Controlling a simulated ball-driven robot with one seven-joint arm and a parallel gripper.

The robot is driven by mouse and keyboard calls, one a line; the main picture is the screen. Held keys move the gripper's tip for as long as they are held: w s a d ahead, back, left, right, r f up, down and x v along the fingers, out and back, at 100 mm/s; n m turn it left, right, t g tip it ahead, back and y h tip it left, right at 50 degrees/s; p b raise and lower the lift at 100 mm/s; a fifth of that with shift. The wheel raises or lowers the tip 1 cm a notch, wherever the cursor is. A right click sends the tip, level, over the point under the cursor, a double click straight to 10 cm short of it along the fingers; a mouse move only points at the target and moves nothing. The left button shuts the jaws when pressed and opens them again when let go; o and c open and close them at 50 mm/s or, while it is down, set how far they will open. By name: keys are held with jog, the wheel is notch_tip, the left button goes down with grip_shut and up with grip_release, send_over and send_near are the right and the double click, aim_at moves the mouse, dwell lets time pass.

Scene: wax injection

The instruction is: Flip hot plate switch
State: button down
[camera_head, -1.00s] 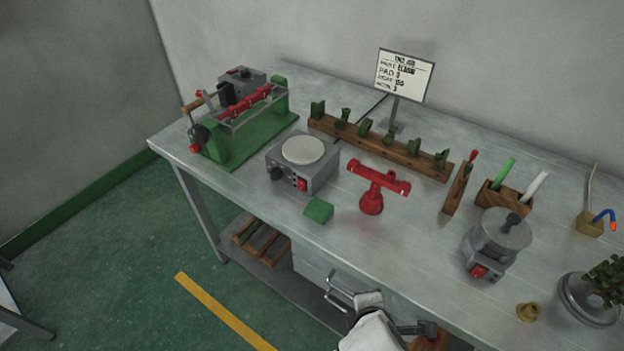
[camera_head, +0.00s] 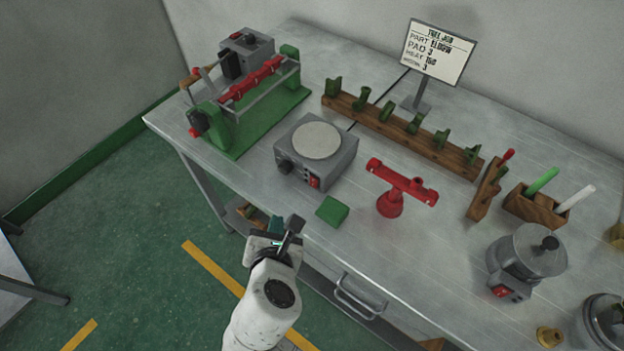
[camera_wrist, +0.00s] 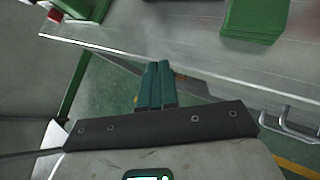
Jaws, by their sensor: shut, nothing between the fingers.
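The hot plate (camera_head: 322,172) is a grey box with a round pale top plate (camera_head: 317,140). It stands near the bench's front edge, left of centre. Its front has a black knob (camera_head: 285,167) and a red switch (camera_head: 314,182). I cannot tell the switch's position. My gripper (camera_head: 276,223) is in front of the bench edge, below and apart from the hot plate in the picture. In the wrist view its teal fingers (camera_wrist: 156,86) are together and empty, pointing at the bench edge.
A green block (camera_head: 332,211) lies in front of the hot plate; it also shows in the wrist view (camera_wrist: 254,18). A red stand (camera_head: 391,203) is to the right, a green-based fixture (camera_head: 230,145) to the left. A grey pot (camera_head: 527,260) with a red switch stands further right.

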aim_at(306, 205)
jog(key=shift+w, duration=0.1)
jog(key=w+d, duration=0.1)
jog(key=w, duration=0.1)
jog(key=w+d+b, duration=0.1)
jog(key=d, duration=0.1)
jog(key=w+d+b, duration=0.1)
jog(key=w, duration=0.1)
jog(key=shift+w+d+f, duration=0.3)
jog(key=shift+f, duration=0.05)
jog(key=shift+w+d+f, duration=0.2)
jog(key=shift+w+d, duration=0.25)
jog(key=shift+w, duration=0.05)
dwell(0.4)
jog(key=shift+w+d+r, duration=0.1)
jog(key=shift+w, duration=0.05)
dwell(1.1)
jog(key=shift+w+d+p, duration=0.1)
jog(key=shift+p, duration=0.35)
jog(key=shift+w, duration=0.1)
